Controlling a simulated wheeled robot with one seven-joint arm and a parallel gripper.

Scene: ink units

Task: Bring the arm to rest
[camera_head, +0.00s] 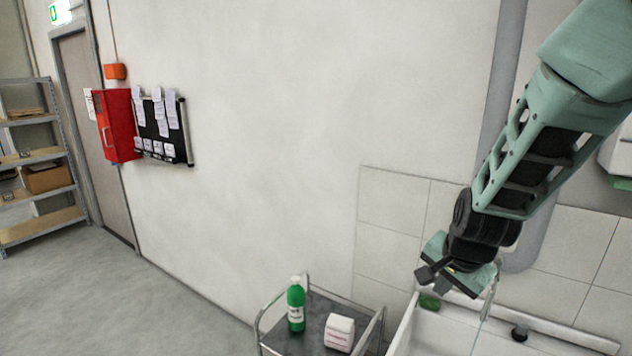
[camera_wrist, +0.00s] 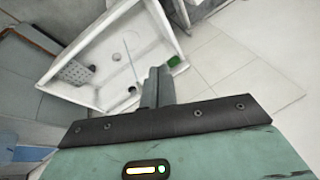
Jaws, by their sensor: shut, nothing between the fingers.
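My arm comes in from the upper right of the head view and reaches down to the left. My gripper (camera_head: 428,273) is in the air over the white sink (camera_head: 440,334), near the tiled wall. In the wrist view its fingers (camera_wrist: 157,85) are together, with nothing between them. The sink (camera_wrist: 84,98) lies beyond them there. A green sponge (camera_head: 430,301) sits on the sink's back rim, just below the gripper in the head view; it also shows in the wrist view (camera_wrist: 174,62), right of the fingertips.
A metal cart (camera_head: 312,326) left of the sink carries a green bottle (camera_head: 296,305) and a white box (camera_head: 339,332). A red cabinet (camera_head: 119,126) and a black board (camera_head: 160,130) hang on the wall. Shelves (camera_head: 40,190) stand far left. The floor before the wall is clear.

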